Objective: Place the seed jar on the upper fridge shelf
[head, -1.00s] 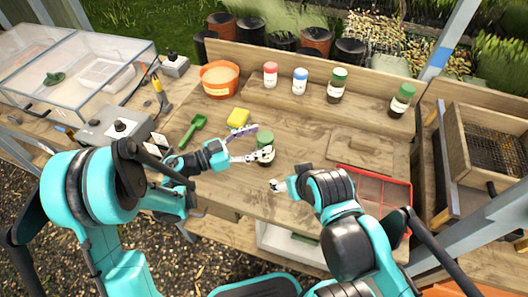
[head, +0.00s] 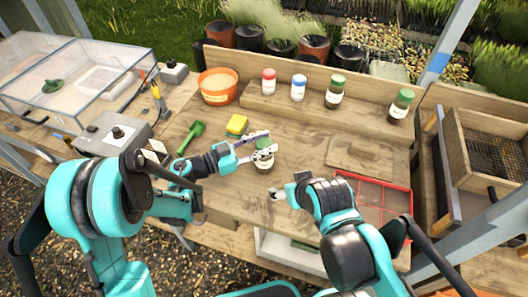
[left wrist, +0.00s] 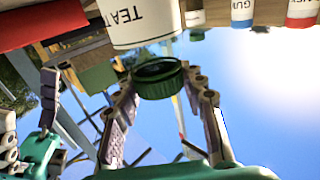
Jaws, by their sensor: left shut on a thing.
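A small jar with a green lid and pale label (head: 264,166) stands upright at the middle of the bench. My left gripper (head: 262,146) is shut on it, with a finger on each side near the lid. In the left wrist view the green lid (left wrist: 160,78) is between the fingers, and a white label with partly readable dark lettering (left wrist: 140,22) shows above it. My right gripper (head: 274,194) is in front of the jar, apart from it; its fingers are too small to judge. I cannot make out a fridge shelf for sure; a white box (head: 272,248) shows under the bench's front edge.
Several jars line the back ledge: a red-lidded (head: 268,82), a blue-lidded (head: 298,88) and green-lidded ones (head: 336,92). An orange bucket (head: 217,86), yellow sponge (head: 237,125) and green trowel (head: 191,138) lie left. A red divided tray (head: 385,200) is at right.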

